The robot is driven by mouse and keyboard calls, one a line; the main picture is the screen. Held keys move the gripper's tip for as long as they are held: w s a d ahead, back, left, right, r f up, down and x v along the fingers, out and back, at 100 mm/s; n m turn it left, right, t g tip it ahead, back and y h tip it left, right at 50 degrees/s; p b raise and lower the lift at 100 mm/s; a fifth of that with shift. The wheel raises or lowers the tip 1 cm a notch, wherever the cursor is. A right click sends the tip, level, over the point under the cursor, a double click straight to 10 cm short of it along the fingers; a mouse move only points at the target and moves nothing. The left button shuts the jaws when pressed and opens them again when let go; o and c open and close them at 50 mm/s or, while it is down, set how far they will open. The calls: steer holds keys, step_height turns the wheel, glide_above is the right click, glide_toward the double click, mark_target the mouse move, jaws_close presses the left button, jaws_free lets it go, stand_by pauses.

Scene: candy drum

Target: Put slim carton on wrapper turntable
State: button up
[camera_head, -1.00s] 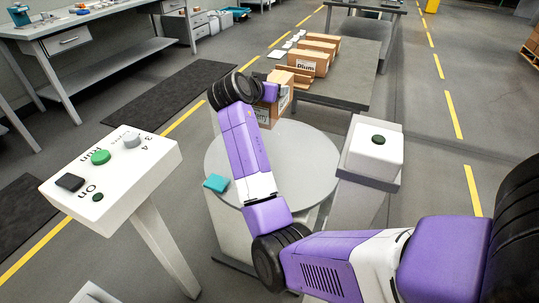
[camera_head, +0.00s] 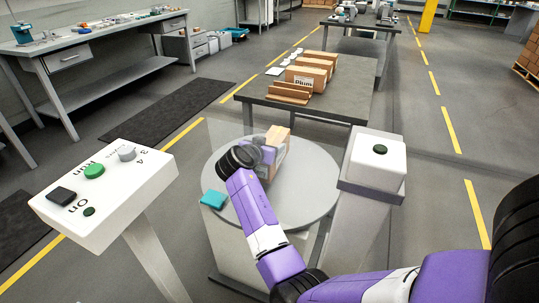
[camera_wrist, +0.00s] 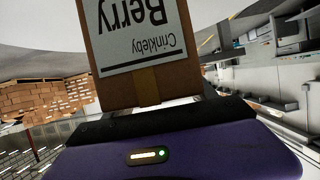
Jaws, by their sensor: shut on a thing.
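The slim carton (camera_head: 279,144) is brown, and in the wrist view its white label reads "Crinkleby Berry", upside down (camera_wrist: 141,37). My gripper (camera_head: 266,156) is shut on the carton and partly hides it in the head view. The wrapper turntable (camera_head: 312,184) is a round grey disc on a pale base. The carton appears upright over the far-left part of the disc. I cannot tell whether its bottom touches the disc.
A teal block (camera_head: 213,199) sits at the disc's left edge. A control box with Run and On buttons (camera_head: 105,180) stands at left. A white post with a green button (camera_head: 376,160) stands at right. Behind is a grey table (camera_head: 335,105) with several cartons.

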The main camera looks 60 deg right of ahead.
steer(key=shift+f, duration=1.65)
steer(key=shift+f+b, duration=0.15)
steer(key=shift+b, duration=0.25)
steer(key=o, duration=1.9)
steer(key=shift+a+r, duration=0.2)
steer(key=p+v, duration=0.1)
steer(key=v, duration=1)
steer(key=shift+a+r+p, duration=0.15)
steer(key=shift+a+p, duration=0.1)
steer(key=shift+p, duration=0.05)
